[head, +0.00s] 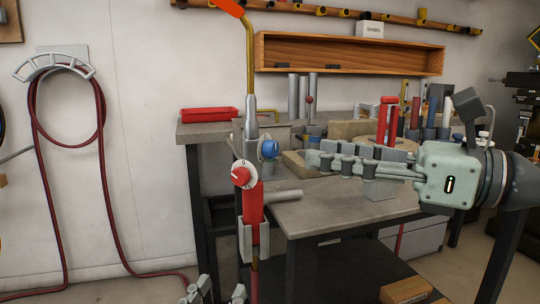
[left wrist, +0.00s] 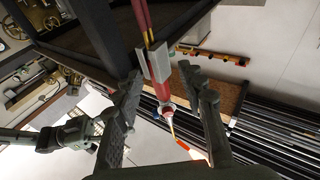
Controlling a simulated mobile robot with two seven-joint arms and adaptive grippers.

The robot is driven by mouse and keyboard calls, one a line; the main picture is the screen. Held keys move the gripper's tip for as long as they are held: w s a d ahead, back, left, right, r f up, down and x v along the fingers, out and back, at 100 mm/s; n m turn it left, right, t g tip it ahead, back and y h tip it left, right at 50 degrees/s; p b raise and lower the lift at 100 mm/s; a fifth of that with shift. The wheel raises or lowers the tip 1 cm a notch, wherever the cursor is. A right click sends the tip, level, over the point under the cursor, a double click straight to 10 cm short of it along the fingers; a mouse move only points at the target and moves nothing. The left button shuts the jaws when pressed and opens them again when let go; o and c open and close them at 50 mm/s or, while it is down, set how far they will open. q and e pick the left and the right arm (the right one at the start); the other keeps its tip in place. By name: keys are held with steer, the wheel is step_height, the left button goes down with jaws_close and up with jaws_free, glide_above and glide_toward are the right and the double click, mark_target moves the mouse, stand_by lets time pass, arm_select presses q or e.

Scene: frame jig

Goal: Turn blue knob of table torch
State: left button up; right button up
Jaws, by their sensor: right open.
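The torch stands upright in a grey bracket (head: 254,240) at the table's left front corner. It has a red body (head: 253,205), a brass neck and an orange tip. Its blue knob (head: 268,149) faces right; a red knob (head: 241,174) marked 0 sits lower left. My right gripper (head: 308,157) comes in from the right, open, its fingertips a little right of the blue knob and apart from it. My left gripper (head: 215,292) is low at the bottom edge, mostly out of frame. In the left wrist view its fingers are wide apart, with the torch body (left wrist: 183,93) showing beyond and between them.
Grey cylinders, red uprights and wooden blocks stand behind my right gripper. A wooden shelf (head: 350,53) is on the wall. A dark red hose (head: 102,190) hangs at left.

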mark_target(275, 148)
steer(key=p+x, duration=0.1)
steer(key=x, duration=0.6)
steer(key=shift+a, duration=0.35)
arm_select(q)
step_height(275, 148, down, 6)
steer(key=a+g+y, duration=0.1)
steer(key=a+g, duration=0.1)
steer(key=g, duration=0.1)
steer(key=shift+w+y, duration=0.35)
steer(key=shift+y, duration=0.05)
steer(key=shift+a+r, duration=0.1)
arm_select(e)
jaws_close()
